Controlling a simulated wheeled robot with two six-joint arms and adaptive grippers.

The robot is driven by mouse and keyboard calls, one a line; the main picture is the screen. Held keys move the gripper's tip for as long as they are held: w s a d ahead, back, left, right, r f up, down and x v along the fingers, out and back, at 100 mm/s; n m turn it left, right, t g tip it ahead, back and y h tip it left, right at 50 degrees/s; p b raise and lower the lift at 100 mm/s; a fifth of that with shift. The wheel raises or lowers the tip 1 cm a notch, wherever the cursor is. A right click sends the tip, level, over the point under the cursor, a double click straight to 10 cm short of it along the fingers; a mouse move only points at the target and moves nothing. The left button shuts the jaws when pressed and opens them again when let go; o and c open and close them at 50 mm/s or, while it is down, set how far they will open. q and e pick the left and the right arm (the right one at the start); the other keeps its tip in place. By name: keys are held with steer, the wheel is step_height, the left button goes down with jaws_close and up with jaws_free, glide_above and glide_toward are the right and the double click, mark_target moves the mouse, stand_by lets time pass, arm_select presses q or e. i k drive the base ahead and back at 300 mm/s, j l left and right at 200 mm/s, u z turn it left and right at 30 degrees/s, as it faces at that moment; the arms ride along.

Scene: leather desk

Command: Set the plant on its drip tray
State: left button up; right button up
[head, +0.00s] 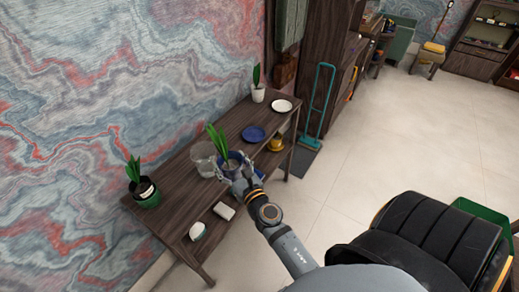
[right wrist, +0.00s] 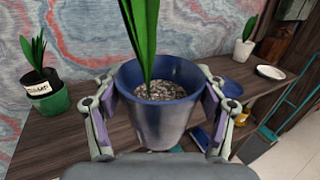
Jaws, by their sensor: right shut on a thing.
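In the right wrist view the gripper's pads press on both sides of the blue pot (right wrist: 160,117), which looks upright with gravel inside. The pot hides what is directly under it. A round blue tray (head: 254,133) lies empty on the table, beyond the pot and to its right; in the right wrist view it shows partly behind the gripper's right finger (right wrist: 232,87). My left gripper is not in view.
A yellow object (head: 276,145) is near the right front.

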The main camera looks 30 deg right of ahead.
mark_target(254, 135)
steer(key=l+u, duration=0.2)
steer(key=u, duration=0.15)
steer(key=l+u, duration=0.15)
steer(key=u, duration=0.25)
steer(key=k+l+u, duration=0.1)
steer(key=l, duration=0.3)
steer(key=k+l+u, duration=0.1)
steer(key=l, duration=0.3)
steer(key=k+l, duration=0.15)
steer(key=l, duration=0.2)
steer(key=k+l+u, duration=0.15)
steer(key=l, duration=0.25)
steer(key=k+l+u, duration=0.1)
steer(key=l, duration=0.25)
